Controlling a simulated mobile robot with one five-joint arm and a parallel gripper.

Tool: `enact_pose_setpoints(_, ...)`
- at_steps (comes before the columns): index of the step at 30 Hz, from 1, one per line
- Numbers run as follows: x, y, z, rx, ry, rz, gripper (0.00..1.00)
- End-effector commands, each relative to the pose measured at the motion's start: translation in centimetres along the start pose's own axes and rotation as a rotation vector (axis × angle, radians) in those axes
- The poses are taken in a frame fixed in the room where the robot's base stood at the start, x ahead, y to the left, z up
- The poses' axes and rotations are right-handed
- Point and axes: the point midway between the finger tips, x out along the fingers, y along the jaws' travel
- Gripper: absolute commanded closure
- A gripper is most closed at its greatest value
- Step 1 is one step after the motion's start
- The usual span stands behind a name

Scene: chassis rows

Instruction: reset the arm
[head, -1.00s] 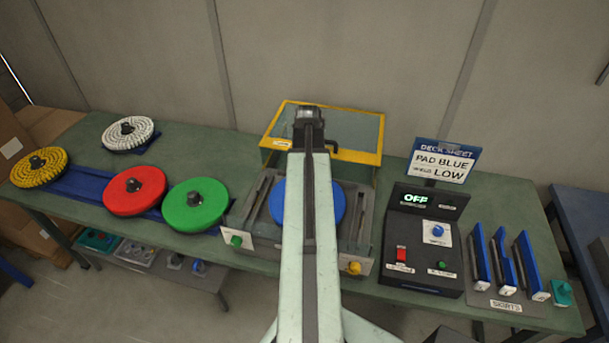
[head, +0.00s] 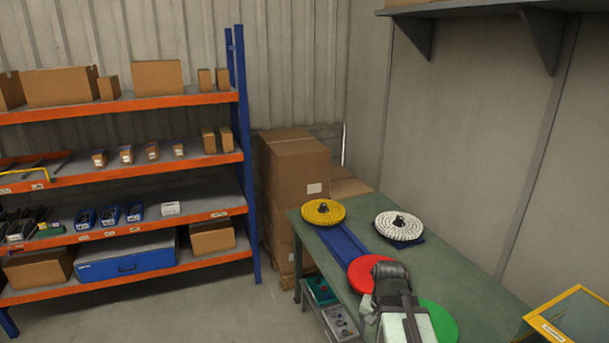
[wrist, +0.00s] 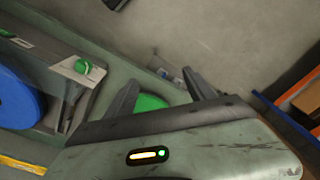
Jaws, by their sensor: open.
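My gripper (wrist: 163,92) shows in the wrist view with its two fingers apart and nothing between the tips. Part of a green pad (wrist: 150,102) shows behind the fingers; I cannot tell the gap to it. In the head view my arm rises from the bottom edge, in front of the red pad (head: 362,272) and the green pad (head: 440,322). My fingers cannot be made out there.
The green bench (head: 465,275) also bears a yellow pad (head: 323,211) and a white pad (head: 399,225). A yellow-framed guard (head: 570,315) stands at right. The wrist view shows a blue pad (wrist: 15,100) and a green knob (wrist: 82,67). Shelving (head: 120,103) stands left.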

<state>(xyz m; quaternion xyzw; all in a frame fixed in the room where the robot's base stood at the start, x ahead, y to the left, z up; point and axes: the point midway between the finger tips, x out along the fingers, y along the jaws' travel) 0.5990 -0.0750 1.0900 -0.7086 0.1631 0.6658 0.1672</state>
Motion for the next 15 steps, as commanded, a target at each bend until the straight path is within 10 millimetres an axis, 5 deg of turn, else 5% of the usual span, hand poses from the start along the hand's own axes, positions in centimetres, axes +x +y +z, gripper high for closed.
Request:
enact_pose_setpoints(5, 0.2, -7.6, 4.1, -0.509, 0.009, -0.012, 0.36)
enact_pose_setpoints(6, 2.7, -6.8, 4.1, -0.485, 0.0, -0.008, 0.36)
enact_pose_setpoints(15, 9.9, -5.7, 5.9, -0.476, -0.048, 0.003, 0.36)
